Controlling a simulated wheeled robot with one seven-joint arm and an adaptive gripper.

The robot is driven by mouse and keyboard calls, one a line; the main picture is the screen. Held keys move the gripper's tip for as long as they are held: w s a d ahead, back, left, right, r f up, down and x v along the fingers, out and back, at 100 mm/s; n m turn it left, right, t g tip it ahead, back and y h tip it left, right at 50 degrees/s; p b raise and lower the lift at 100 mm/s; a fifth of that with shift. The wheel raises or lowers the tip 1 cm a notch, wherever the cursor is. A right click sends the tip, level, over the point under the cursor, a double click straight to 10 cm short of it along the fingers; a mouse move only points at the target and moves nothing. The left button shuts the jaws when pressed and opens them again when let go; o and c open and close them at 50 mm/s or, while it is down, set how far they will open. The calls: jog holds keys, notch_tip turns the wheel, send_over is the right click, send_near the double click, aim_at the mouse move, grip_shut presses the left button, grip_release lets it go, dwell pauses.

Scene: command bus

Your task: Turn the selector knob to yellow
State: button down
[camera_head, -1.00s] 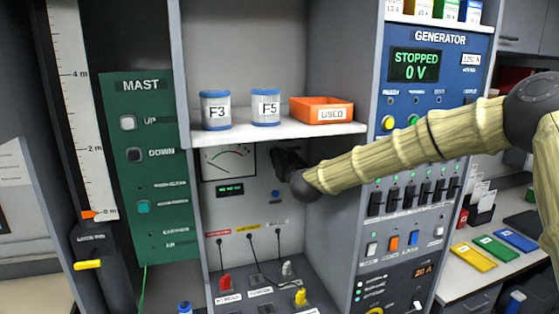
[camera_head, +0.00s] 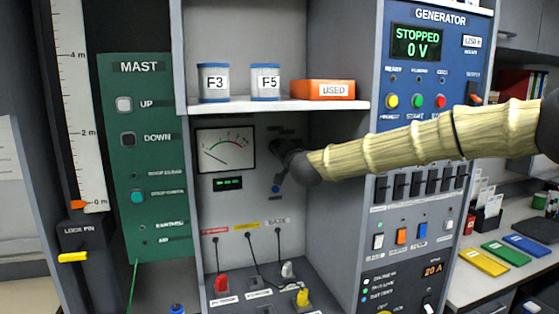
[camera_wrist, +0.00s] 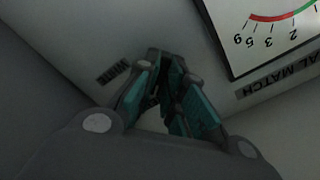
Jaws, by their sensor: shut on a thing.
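My gripper (camera_head: 281,153) is at the grey panel under the shelf, just right of the white meter (camera_head: 225,150). In the wrist view its teal-padded fingers (camera_wrist: 168,78) are close together around a dark piece, which I take to be the selector knob. The fingers hide most of the knob, so its pointer direction cannot be told. A label reading WHITE (camera_wrist: 114,72) is on the panel beside the fingers in the wrist view. Small dark labels (camera_head: 284,130) show above the gripper in the head view; they are too small to read. No yellow label can be made out at the knob.
The shelf (camera_head: 280,105) juts out above my gripper, with cans F3 (camera_head: 214,83) and F5 (camera_head: 265,82) and an orange bin (camera_head: 323,90). A blue button (camera_head: 276,189) is below the gripper. Cabled plugs (camera_head: 287,269) stand lower down. The blue generator panel (camera_head: 463,70) is at right.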

jog(key=m+b, duration=0.4)
jog(key=m, duration=0.1)
jog(key=shift+d+f+m, duration=0.1)
jog(key=shift+m, duration=0.2)
dwell(0.4)
jog(key=c, duration=1.5)
grip_release()
jog(key=v, duration=1.2)
